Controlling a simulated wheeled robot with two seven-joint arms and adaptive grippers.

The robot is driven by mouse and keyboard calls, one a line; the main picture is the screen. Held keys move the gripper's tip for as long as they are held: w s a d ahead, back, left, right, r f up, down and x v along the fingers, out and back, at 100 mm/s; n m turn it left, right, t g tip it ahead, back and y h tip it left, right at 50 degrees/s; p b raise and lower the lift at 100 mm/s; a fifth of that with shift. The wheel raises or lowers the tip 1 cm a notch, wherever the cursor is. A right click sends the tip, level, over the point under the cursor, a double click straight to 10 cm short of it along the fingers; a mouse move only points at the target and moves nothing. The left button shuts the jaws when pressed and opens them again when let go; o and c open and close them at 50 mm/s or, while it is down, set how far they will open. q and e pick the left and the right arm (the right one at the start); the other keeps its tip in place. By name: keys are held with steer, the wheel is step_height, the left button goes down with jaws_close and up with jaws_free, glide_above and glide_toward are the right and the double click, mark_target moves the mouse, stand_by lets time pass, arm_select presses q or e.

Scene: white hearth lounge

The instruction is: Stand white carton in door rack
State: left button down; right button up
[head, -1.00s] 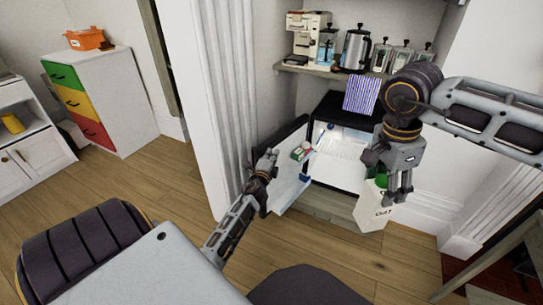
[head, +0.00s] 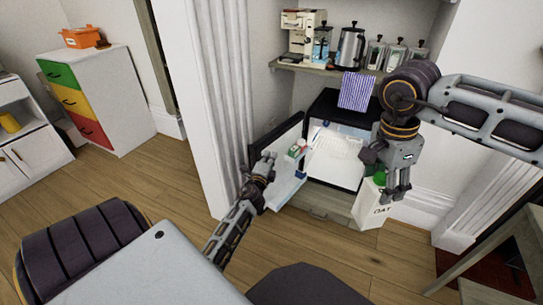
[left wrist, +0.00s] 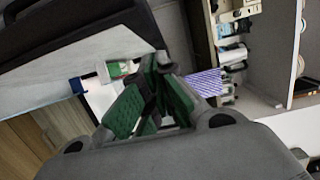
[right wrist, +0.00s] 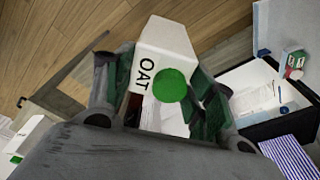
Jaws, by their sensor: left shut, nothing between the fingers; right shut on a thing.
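The white carton (head: 368,204), marked OAT with a green cap, is held off the floor by my right gripper (head: 397,197), in front of the open fridge (head: 335,158). In the right wrist view the carton (right wrist: 166,48) lies between the fingers, cap towards the camera. The fridge door (head: 272,142) stands open on the left, with its pale door rack (head: 284,192) on the inner side. A small green, white and red pack (head: 296,150) is at the door. My left gripper (head: 266,166) is shut and empty beside the door's inner side; whether it touches is unclear.
A shelf (head: 330,70) above the fridge holds a coffee maker (head: 300,36), a kettle (head: 351,48) and jars. A white wall column (head: 213,110) stands left of the door. The wooden floor in front is clear.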

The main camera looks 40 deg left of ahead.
arm_select(q)
steer(key=a+v, duration=0.1)
steer(key=v, duration=0.6)
steer(key=shift+s+p, duration=0.3)
steer(key=shift+a, duration=0.1)
stand_by(0.3)
